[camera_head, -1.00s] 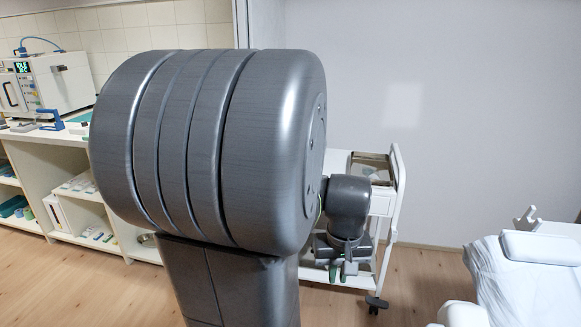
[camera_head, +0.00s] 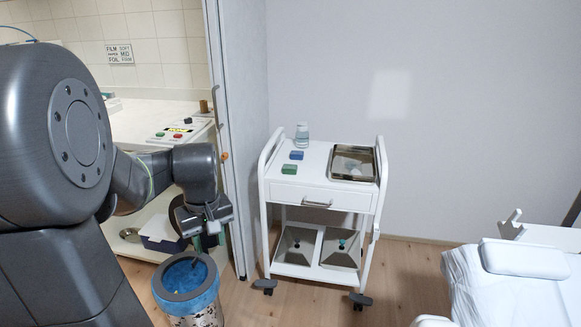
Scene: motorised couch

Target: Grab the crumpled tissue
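I cannot make out a crumpled tissue in this view. My gripper (camera_head: 208,241) points down at the left of centre, over or in front of a bin (camera_head: 184,296) with a blue liner at its rim. Its fingers are small and dark with green parts, and I cannot tell whether they are open or shut. I see nothing clearly held between them. The bottom of the bin is hidden.
A white trolley (camera_head: 322,191) stands right of my gripper. On it are a metal tray (camera_head: 353,164), a bottle (camera_head: 301,135), a blue block (camera_head: 296,155) and a green block (camera_head: 289,169). A white couch (camera_head: 505,290) is at the right. Floor (camera_head: 400,265) lies clear between them.

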